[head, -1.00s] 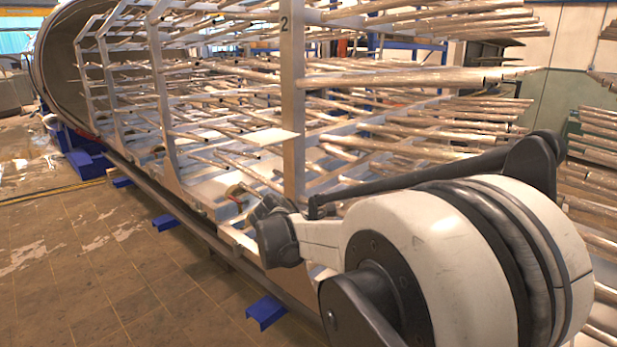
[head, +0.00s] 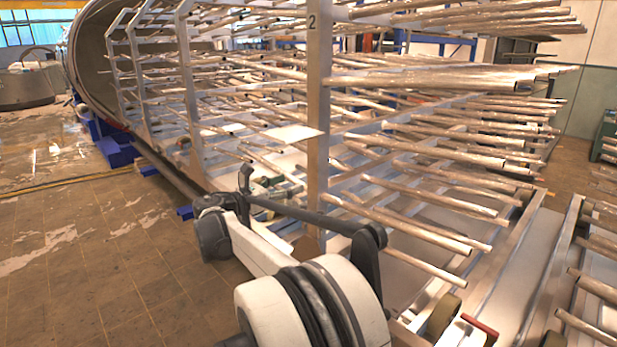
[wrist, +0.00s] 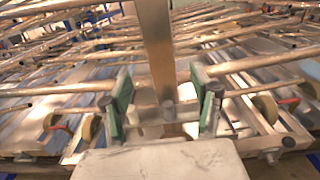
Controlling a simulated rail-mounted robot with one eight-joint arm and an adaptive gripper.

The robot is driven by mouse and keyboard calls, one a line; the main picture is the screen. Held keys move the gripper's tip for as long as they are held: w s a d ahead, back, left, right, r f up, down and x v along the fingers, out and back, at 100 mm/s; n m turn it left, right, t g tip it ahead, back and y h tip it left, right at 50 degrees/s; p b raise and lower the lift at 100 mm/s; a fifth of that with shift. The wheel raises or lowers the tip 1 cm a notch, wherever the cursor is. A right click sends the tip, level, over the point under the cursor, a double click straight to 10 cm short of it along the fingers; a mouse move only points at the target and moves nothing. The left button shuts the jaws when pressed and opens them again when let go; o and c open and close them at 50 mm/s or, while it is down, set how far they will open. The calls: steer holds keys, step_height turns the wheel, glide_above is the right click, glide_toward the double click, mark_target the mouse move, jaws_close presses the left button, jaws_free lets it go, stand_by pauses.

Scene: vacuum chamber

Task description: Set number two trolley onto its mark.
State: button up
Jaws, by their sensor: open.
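The number two trolley is a tall metal rack with many rods, and its upright post (head: 318,110) carries a "2" near the top in the head view. My gripper (wrist: 163,105) is open in the wrist view, with green-padded fingers on either side of the post (wrist: 158,50). The post stands beyond and between the fingers; I cannot tell whether either finger touches it. In the head view my gripper (head: 246,182) is partly seen beside the trolley's lower part, and my arm hides some of its base. No floor mark can be made out.
A large round chamber mouth (head: 88,60) stands at the far left, with the racks lined up before it. Another rack (head: 590,290) is at the lower right. Blue supports (head: 118,152) line the rail. The brown floor (head: 80,250) at left is clear.

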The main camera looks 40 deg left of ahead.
mark_target(312, 175)
steer(key=w, duration=0.5)
steer(key=w+d, duration=0.1)
steer(key=w, duration=0.2)
steer(key=shift+w+d, duration=0.1)
steer(key=shift+w, duration=0.1)
steer(key=shift+c, duration=0.2)
jaws_close()
